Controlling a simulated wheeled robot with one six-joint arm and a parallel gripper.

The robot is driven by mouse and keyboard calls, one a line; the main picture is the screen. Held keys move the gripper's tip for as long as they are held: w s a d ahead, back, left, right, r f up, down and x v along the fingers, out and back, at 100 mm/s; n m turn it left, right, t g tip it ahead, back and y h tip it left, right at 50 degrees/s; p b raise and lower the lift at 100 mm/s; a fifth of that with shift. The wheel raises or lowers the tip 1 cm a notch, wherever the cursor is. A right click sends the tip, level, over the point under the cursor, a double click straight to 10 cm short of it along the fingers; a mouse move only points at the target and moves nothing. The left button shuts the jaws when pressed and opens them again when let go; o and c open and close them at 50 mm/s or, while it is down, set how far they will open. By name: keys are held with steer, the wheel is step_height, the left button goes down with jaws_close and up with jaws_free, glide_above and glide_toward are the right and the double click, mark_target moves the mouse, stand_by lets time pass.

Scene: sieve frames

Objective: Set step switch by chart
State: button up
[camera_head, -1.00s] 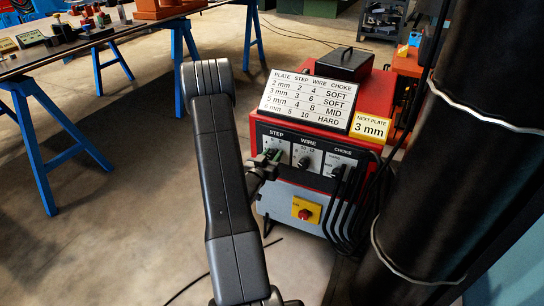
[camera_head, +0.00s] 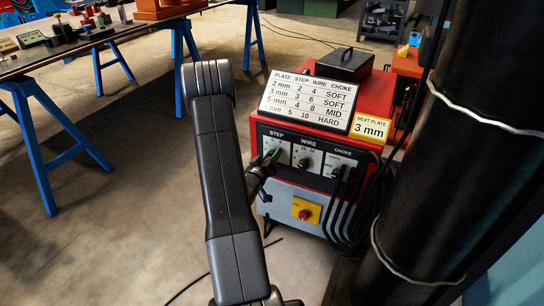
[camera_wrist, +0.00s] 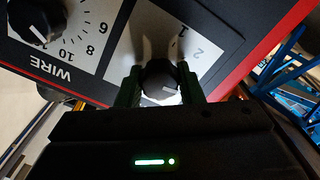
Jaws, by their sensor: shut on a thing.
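The STEP switch (camera_wrist: 160,78) is a dark round knob with a white mark on the machine's front panel. My gripper (camera_wrist: 160,88) is shut on it, one finger on each side. Numbers 1 and 2 show upside down beside the knob in the wrist view; other step numbers are hidden, so the exact setting cannot be read. The chart (camera_head: 307,101) gives step 3, wire 6, choke SOFT for 3 mm. The yellow card (camera_head: 370,128) reads NEXT PLATE 3 mm.
The WIRE knob (camera_wrist: 38,20) is beside the STEP switch, with the CHOKE knob (camera_head: 337,172) further right. A red switch on a yellow plate (camera_head: 306,210) is below. Black cables (camera_head: 350,215) hang at the machine's right. A workbench (camera_head: 60,50) stands at the far left.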

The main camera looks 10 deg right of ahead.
steer(key=o, duration=1)
steer(key=shift+c, duration=0.2)
steer(key=p+v, duration=0.2)
steer(key=v, duration=1.2)
steer(key=shift+w+d, duration=0.1)
steer(key=b+x, duration=0.2)
steer(key=x, duration=1.2)
steer(key=shift+s, duration=0.2)
